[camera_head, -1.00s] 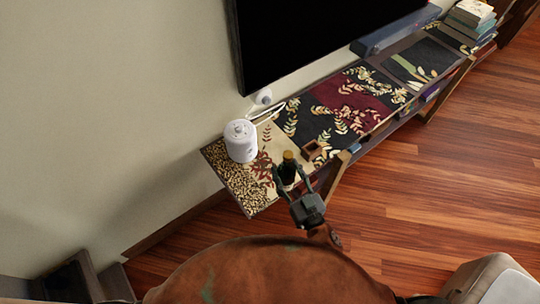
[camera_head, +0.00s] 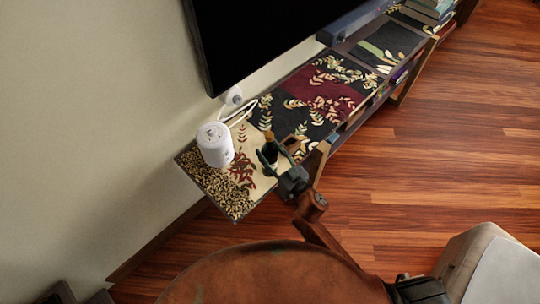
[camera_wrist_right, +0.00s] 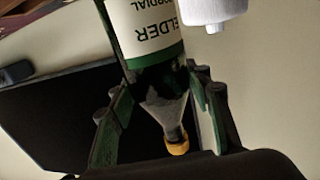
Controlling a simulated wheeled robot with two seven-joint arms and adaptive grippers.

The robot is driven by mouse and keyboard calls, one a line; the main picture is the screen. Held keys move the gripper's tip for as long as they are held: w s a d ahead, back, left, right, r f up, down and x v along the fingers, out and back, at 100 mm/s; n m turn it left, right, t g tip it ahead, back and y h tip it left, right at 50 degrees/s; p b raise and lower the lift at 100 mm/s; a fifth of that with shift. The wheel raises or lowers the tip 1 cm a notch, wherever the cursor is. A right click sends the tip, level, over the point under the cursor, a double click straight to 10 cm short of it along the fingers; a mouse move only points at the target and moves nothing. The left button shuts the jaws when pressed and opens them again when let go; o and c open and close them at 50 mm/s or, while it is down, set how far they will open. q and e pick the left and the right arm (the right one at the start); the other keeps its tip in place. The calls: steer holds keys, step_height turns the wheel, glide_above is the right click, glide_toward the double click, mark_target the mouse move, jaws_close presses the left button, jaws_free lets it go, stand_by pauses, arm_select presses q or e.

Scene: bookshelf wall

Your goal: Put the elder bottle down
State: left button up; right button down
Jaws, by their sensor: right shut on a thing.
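The elder bottle (camera_head: 269,140) is dark with a yellow-brown cap and stands roughly upright over the patterned shelf top (camera_head: 228,197). In the right wrist view the elder bottle (camera_wrist_right: 150,45) shows a white and green label reading ELDER, upside down in the picture. My right gripper (camera_head: 270,155) is shut on the bottle, with a finger on each side of it. I cannot tell whether its base touches the shelf. My left gripper is not in view.
A white lidded canister (camera_head: 214,145) stands left of the bottle. A black screen (camera_head: 270,35) hangs on the wall behind. Bare shelf lies at the near left end.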

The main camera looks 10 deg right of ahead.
steer(key=shift+w+d+f+b, duration=0.15)
steer(key=shift+f+b, duration=0.3)
steer(key=shift+f, duration=0.45)
steer(key=shift+w+a+f+b, duration=0.1)
steer(key=shift+w+f+b, duration=0.25)
steer(key=shift+f, duration=0.55)
steer(key=shift+s, duration=0.15)
steer(key=shift+f, duration=0.15)
steer(key=c, duration=1)
jaws_free()
steer(key=shift+d+f, duration=0.1)
steer(key=shift+f, duration=0.05)
steer(key=v, duration=1.2)
steer(key=shift+r+p, duration=0.25)
steer(key=shift+p, duration=0.1)
